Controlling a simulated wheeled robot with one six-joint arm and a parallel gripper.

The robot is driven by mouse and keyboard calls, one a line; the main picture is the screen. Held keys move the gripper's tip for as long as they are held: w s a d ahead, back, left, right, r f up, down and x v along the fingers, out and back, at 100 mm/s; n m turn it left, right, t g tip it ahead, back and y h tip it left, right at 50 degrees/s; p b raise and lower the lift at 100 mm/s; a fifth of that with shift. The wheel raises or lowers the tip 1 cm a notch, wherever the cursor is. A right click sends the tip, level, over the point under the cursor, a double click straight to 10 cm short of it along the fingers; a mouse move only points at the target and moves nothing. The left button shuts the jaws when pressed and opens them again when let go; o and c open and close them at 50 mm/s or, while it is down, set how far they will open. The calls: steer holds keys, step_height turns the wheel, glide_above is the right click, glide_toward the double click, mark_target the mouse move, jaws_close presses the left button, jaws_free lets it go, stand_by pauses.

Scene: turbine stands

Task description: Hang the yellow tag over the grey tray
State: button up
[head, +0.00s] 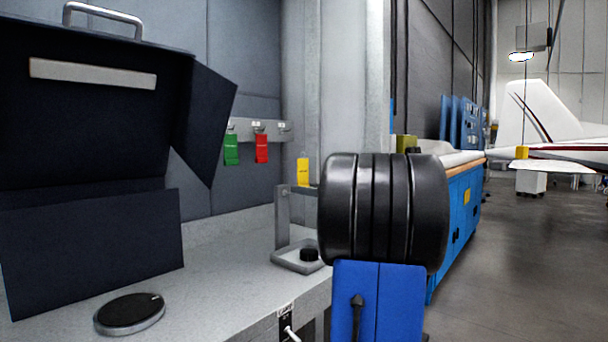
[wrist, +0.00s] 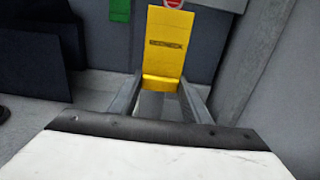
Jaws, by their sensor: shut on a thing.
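In the wrist view my gripper (wrist: 160,86) is shut on the lower end of the yellow tag (wrist: 165,45). The tag stands up beyond the fingertips, its dark printed line facing the camera. In the head view the yellow tag (head: 303,172) appears just above the top arm of a grey upright bracket (head: 282,218); I cannot tell whether they touch. My gripper is not clearly visible there. The grey tray (head: 288,263) is at the bracket's foot on the bench, holding a black round piece (head: 309,254). Its right side is hidden.
A green tag (head: 231,149) and a red tag (head: 261,148) hang from a wall rail (head: 243,126). A dark open case (head: 95,250) and a black round disc (head: 130,312) are on the bench at left. Bare bench top (head: 215,280) lies between disc and tray.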

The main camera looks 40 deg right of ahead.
steer(key=f, duration=0.4)
steer(key=s+f, duration=0.1)
steer(key=f, duration=0.4)
steer(key=s+f, duration=0.1)
steer(key=f, duration=0.4)
steer(key=shift+s+a, duration=0.2)
steer(key=shift+a, duration=0.15)
steer(key=shift+w+a, duration=0.2)
steer(key=shift+w, duration=2.15)
steer(key=shift+w+r, duration=0.1)
steer(key=shift+w, duration=0.45)
steer(key=o, duration=1.6)
steer(key=shift+o, duration=0.7)
steer(key=shift+s+d, duration=0.15)
steer(key=shift+s, duration=1.6)
steer(key=shift+s+d, duration=0.1)
steer(key=shift+s, duration=1.65)
